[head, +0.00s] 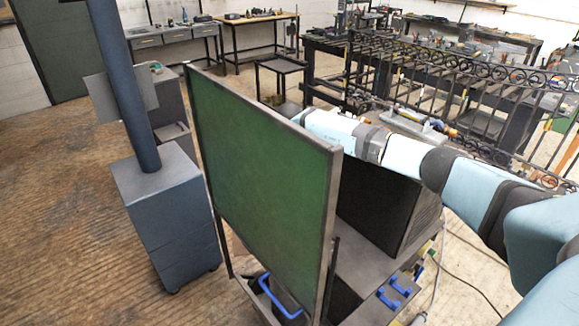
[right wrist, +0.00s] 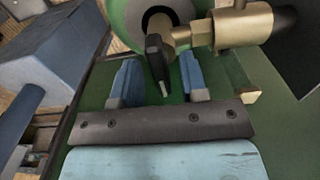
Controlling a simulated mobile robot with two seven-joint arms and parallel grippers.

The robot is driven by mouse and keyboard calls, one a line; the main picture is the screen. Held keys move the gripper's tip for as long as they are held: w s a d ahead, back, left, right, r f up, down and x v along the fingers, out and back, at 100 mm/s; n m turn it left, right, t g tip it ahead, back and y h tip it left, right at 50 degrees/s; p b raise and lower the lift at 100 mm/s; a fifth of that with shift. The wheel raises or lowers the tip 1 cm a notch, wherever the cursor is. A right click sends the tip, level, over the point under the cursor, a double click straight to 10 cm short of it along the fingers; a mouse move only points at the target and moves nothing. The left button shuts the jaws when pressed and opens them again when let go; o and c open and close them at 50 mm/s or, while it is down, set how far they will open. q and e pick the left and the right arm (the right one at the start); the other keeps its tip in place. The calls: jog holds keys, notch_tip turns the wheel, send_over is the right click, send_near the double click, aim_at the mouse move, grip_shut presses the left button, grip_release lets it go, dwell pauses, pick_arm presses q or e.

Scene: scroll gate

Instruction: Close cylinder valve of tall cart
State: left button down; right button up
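In the right wrist view, the top of a green cylinder (right wrist: 128,22) carries a brass valve (right wrist: 235,28) with a dark lever handle (right wrist: 156,62). My right gripper (right wrist: 160,66) is open, with its blue fingers on either side of the handle. I see a gap beside the handle, and the gripper does not look shut on it. In the head view, the cart (head: 360,262) has a tall green panel (head: 262,165). My right arm reaches in from the right behind this panel, which hides the gripper, cylinder and valve there. My left gripper is not in view.
A dark louvered box (head: 385,205) sits on the cart, beside blue handles (head: 395,291). A blue-grey cabinet with a post (head: 165,215) stands left of the panel. An iron railing and workbenches are behind. Cables lie on the right floor; the left floor is clear.

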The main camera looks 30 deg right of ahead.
notch_tip(320, 180, up, 14)
jog(key=b, duration=0.2)
dwell(0.4)
jog(key=shift+f, duration=0.1)
